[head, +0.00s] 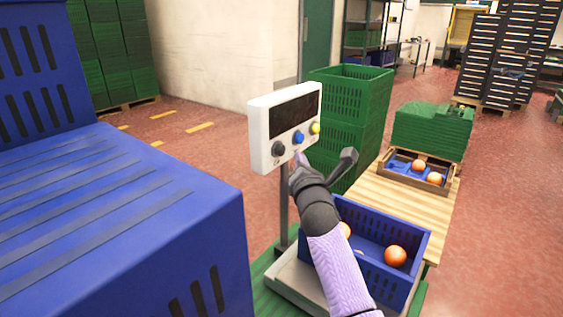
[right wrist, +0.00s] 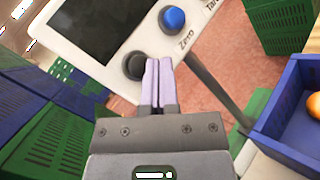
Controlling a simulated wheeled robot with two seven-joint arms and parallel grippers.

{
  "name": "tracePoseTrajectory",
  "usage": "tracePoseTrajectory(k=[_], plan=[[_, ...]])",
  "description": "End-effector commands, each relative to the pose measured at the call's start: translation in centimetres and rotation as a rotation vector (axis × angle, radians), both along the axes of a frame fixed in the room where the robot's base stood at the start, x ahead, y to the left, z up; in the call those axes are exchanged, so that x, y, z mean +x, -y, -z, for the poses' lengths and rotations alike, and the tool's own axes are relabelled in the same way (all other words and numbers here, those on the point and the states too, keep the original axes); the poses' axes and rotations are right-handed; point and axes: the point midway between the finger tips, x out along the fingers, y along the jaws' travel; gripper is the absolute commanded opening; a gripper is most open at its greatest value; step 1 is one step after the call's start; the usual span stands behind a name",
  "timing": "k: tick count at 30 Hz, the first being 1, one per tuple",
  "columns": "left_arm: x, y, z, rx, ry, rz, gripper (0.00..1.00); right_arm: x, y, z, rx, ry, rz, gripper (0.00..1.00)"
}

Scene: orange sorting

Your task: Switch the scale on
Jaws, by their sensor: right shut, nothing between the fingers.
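The scale's white display head (head: 286,126) stands on a post, with a dark, blank screen (head: 291,115). Below the screen are a black knob (head: 278,149), a blue button (head: 298,137) and a yellow button (head: 315,128). My right gripper (head: 299,160) is shut and empty, just below the panel between the black and blue controls. In the right wrist view its fingertips (right wrist: 157,62) are beside the black knob (right wrist: 134,66), below the blue button (right wrist: 173,18); contact cannot be told. The scale's platform (head: 290,277) carries a blue crate (head: 413,270) with oranges. My left gripper is not in view.
A large blue crate stack (head: 110,200) fills the left foreground. Green crates (head: 345,115) stand behind the scale. Red floor is open between the blue stack and the wall.

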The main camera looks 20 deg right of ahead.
Motion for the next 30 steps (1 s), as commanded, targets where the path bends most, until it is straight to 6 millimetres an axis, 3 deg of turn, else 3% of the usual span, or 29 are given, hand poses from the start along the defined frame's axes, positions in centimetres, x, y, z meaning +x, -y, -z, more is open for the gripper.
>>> tracePoseTrajectory(k=[6, 30], plan=[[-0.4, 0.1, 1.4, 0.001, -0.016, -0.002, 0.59, 1.3, -0.8, 0.2, -0.001, -0.002, 0.0, 0.0], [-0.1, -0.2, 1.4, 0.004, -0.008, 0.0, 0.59, 1.5, -0.9, -0.1, -0.002, 0.0, 0.001, 0.0]])
